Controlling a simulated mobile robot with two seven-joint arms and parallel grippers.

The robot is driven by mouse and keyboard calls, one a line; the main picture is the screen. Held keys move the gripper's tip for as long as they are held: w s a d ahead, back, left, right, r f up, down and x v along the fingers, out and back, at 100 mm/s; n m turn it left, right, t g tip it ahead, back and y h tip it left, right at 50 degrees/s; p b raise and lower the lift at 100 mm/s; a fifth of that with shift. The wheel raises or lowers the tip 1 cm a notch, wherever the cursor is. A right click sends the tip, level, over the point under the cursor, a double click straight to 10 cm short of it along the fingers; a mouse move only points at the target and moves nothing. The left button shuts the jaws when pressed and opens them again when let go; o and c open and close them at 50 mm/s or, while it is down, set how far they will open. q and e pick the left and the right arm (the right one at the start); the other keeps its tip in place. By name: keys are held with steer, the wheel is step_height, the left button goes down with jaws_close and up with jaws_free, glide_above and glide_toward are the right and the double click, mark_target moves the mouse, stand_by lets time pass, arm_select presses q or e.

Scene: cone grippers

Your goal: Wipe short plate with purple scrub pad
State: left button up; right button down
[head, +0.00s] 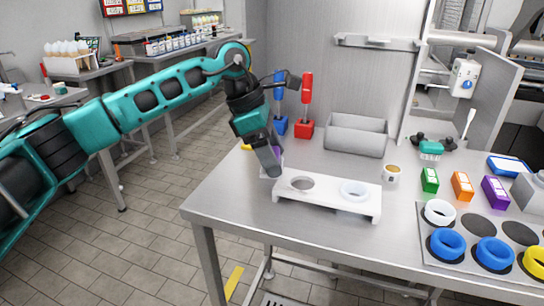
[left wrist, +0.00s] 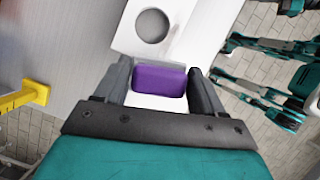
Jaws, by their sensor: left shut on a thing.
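My left gripper (head: 270,170) points down at the left end of a low white plate on legs (head: 325,199), which stands near the table's front edge. The plate has a round hole on the left and a pale ring in its right part. In the left wrist view, the left gripper (left wrist: 160,88) is shut on a purple scrub pad (left wrist: 159,80). The white plate (left wrist: 190,20) and its hole show just past the pad. In the head view only a purple sliver of the pad shows. I cannot tell whether pad and plate touch. My right gripper is not in view.
Behind the plate stand a grey trough (head: 356,135) and red (head: 305,110) and blue (head: 280,105) upright tools. A small cup (head: 391,173) stands to the right. Farther right are coloured blocks and a panel of rings (head: 470,228).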

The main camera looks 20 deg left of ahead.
arm_select(q)
steer(key=shift+r, duration=0.75)
steer(key=shift+r+p, duration=1.3)
steer(key=shift+r, duration=0.25)
steer(key=shift+f, duration=0.15)
